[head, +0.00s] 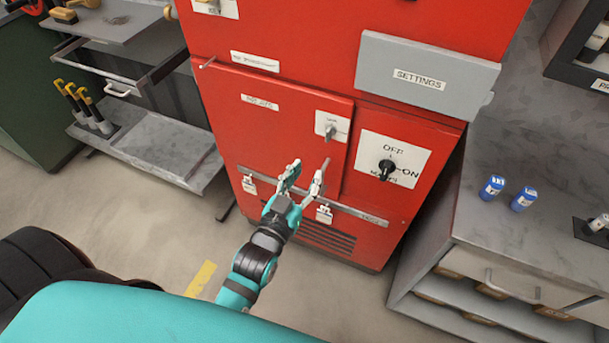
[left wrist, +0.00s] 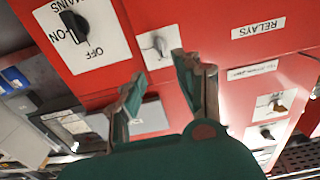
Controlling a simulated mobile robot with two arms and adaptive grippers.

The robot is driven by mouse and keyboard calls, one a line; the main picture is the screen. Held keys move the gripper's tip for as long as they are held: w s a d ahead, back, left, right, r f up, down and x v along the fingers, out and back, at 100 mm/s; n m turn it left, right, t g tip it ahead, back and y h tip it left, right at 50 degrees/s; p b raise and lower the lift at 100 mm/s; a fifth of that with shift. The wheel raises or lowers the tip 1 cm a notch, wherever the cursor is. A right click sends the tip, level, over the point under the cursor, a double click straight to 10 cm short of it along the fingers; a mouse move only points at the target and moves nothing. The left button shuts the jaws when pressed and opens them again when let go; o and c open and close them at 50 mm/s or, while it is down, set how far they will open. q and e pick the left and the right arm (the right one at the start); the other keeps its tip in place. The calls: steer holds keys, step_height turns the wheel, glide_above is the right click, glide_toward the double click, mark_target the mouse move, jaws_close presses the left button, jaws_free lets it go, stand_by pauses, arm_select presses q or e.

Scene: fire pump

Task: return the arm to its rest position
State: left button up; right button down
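My left arm (head: 257,262), teal and black, reaches from the bottom of the head view toward the red cabinet. My left gripper (head: 305,178) is in front of the lower part of the cabinet's red door. Its two fingers are spread with a gap between them, and nothing shows in the gap. In the left wrist view, the open fingers (left wrist: 158,78) point at the cabinet front, where a small key-type switch (left wrist: 157,47) shows beyond them. Whether the fingers touch the cabinet cannot be told. My right gripper is out of view.
The red cabinet (head: 270,50) has a grey SETTINGS panel (head: 400,88) and a black rotary switch (head: 387,168) on an OFF/ON plate. A grey bench (head: 540,240) with two blue cans (head: 508,194) stands right. Shelves (head: 160,150) with tools stand left.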

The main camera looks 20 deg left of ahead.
arm_select(q)
steer(key=shift+f, duration=0.1)
stand_by(0.3)
steer(key=s+d+f+m+g, duration=0.1)
steer(key=s+f+g, duration=0.25)
steer(key=f, duration=0.75)
steer(key=s+f+g+h, duration=0.15)
steer(key=s+f, duration=0.25)
steer(key=f, duration=0.7)
steer(key=s+d+f+m+g+y, duration=0.1)
steer(key=s+f+g, duration=0.25)
steer(key=f, duration=0.75)
steer(key=s+a+f+g, duration=0.2)
steer(key=s+f, duration=0.4)
steer(key=s, duration=0.3)
steer(key=s+a+f+g, duration=0.3)
steer(key=s+f, duration=0.3)
steer(key=s, duration=0.3)
steer(key=s+a+f+g+y, duration=0.1)
steer(key=s+a+f+g, duration=0.2)
steer(key=s+f, duration=0.3)
steer(key=s, duration=0.3)
steer(key=shift+s+f, duration=0.2)
steer(key=shift+s, duration=0.2)
steer(key=shift+g, duration=0.25)
